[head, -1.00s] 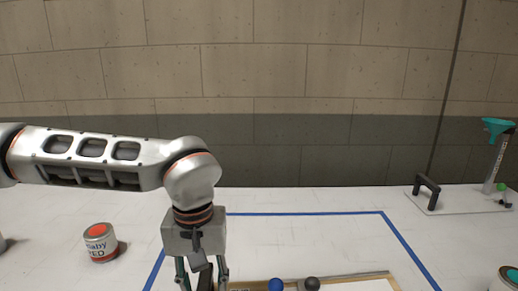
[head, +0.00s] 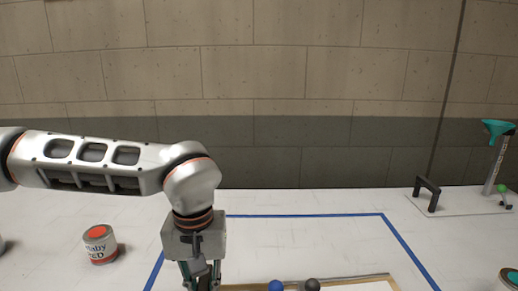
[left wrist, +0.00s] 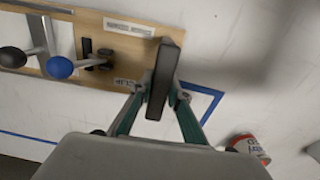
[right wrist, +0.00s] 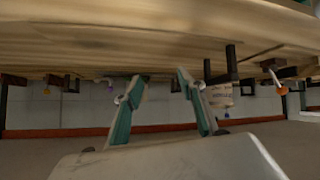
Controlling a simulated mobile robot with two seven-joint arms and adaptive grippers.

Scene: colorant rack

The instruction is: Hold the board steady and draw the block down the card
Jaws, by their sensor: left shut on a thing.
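The wooden board (head: 370,279) lies inside the blue tape at the bottom edge of the head view; most of it is cut off. It also shows in the left wrist view (left wrist: 108,62). My left gripper (head: 202,282) points down at the board's left end. In the left wrist view its teal fingers are shut on a dark upright handle (left wrist: 163,80) at the board's end. A blue knob (head: 275,285) and a black knob (head: 312,284) stand on the board. My right gripper (right wrist: 160,85) is open and empty by a wooden edge. I cannot make out the block.
A red paint can (head: 100,244) stands left of the tape, and a teal one (head: 509,279) at the right edge. A white plate with a black handle (head: 428,193) and a teal funnel stand (head: 496,150) are at the back right. The table behind the board is clear.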

